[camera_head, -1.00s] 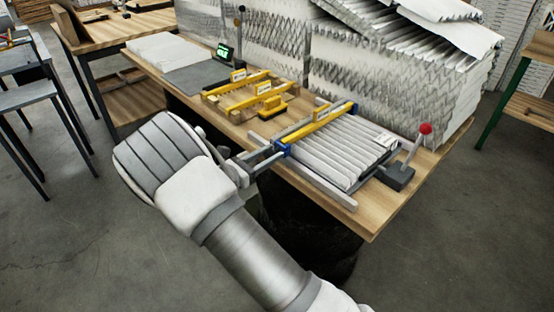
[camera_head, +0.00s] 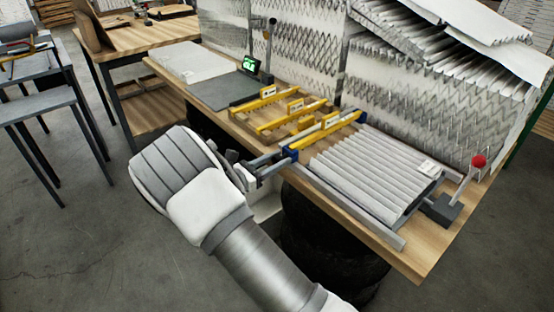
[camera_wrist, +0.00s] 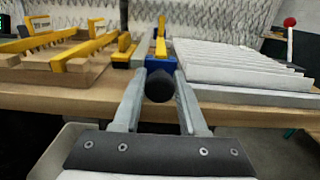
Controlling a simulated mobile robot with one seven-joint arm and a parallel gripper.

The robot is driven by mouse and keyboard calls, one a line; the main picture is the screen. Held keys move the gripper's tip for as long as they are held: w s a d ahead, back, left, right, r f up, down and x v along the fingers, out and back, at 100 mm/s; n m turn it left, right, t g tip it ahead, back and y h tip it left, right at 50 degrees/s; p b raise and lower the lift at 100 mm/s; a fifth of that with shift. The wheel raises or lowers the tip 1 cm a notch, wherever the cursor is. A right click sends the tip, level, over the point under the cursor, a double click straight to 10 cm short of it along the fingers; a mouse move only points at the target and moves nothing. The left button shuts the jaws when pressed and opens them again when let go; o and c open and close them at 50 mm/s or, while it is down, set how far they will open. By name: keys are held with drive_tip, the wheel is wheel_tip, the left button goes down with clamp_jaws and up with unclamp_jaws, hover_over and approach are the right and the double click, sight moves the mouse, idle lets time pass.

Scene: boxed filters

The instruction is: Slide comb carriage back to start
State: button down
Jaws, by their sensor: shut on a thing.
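The comb carriage (camera_head: 325,134) is a yellow bar with blue end blocks, lying across two grey rails (camera_head: 352,215) on the bench. It sits near the rails' left end, left of the white pleated filter (camera_head: 370,172). My gripper (camera_head: 276,162) reaches in from the front left to the carriage's near end. In the wrist view my gripper (camera_wrist: 160,88) has its fingers on both sides of a round black knob (camera_wrist: 159,86), in front of the carriage's blue end block (camera_wrist: 162,66). The knob is hidden in the head view.
Yellow combs on a wooden frame (camera_head: 262,122) lie close left of the carriage. A red-knobbed lever (camera_head: 478,162) stands at the filter's right end. Stacked pleated filters (camera_head: 420,90) rise behind. A grey mat (camera_head: 222,93) and small green display (camera_head: 250,65) are farther left.

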drive_tip(key=shift+w+a, duration=0.2)
idle(0.3)
drive_tip(key=shift+c, duration=2.4)
unclamp_jaws()
drive_tip(key=v, duration=1.7)
drive_tip(key=shift+s+a, duration=0.15)
drive_tip(key=shift+r, duration=0.1)
